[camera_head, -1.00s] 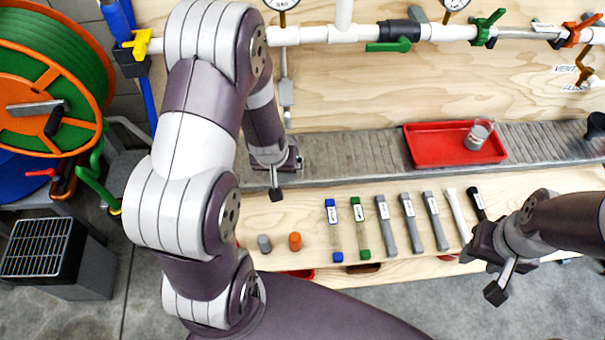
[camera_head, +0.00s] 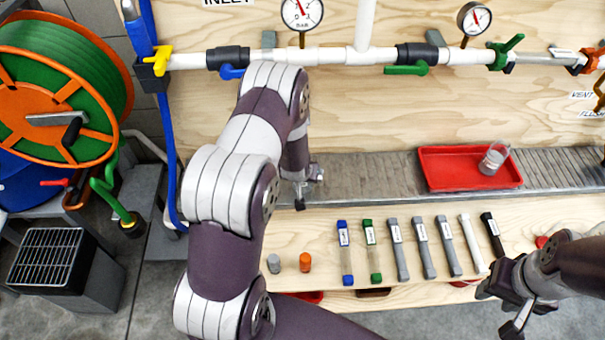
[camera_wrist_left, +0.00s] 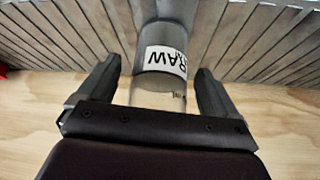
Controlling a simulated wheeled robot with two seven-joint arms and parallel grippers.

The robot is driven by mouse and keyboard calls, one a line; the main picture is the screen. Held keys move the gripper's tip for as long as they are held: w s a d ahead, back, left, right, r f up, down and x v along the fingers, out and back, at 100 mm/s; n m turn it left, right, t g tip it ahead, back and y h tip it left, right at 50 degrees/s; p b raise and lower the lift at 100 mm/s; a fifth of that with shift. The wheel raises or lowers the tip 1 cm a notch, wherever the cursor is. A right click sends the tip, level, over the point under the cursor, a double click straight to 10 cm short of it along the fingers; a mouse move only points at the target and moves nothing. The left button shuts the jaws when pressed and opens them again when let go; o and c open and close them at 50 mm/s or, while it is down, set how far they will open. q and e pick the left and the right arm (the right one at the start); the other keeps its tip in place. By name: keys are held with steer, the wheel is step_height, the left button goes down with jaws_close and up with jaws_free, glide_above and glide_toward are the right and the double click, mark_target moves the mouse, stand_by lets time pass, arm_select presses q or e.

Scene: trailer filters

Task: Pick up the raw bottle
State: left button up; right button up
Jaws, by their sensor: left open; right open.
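The raw bottle (camera_wrist_left: 162,62) shows in the left wrist view, clear with a white label reading RAW. It stands between the two open fingers of my left gripper (camera_wrist_left: 158,76), with a gap visible on each side. In the head view my left gripper (camera_head: 303,197) is at the front edge of the grey slatted shelf, mostly behind my own arm, and I cannot make out the raw bottle there. My right gripper (camera_head: 503,310) is open and empty at the lower right, in front of the wooden bench.
A red tray (camera_head: 440,182) holding a clear container (camera_head: 494,158) sits on the slatted shelf (camera_head: 375,180). Several coloured and grey cartridges lie in a row on the wooden bench (camera_head: 320,262), beside a grey cap (camera_head: 274,263) and an orange cap (camera_head: 305,262). Pipes with valves and gauges run behind.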

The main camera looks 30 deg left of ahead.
arm_select(q)
steer(key=shift+r, duration=0.1)
steer(key=shift+c, duration=0.2)
steer(key=c, duration=1.3)
steer(key=shift+o, duration=0.2)
steer(key=shift+r, duration=0.1)
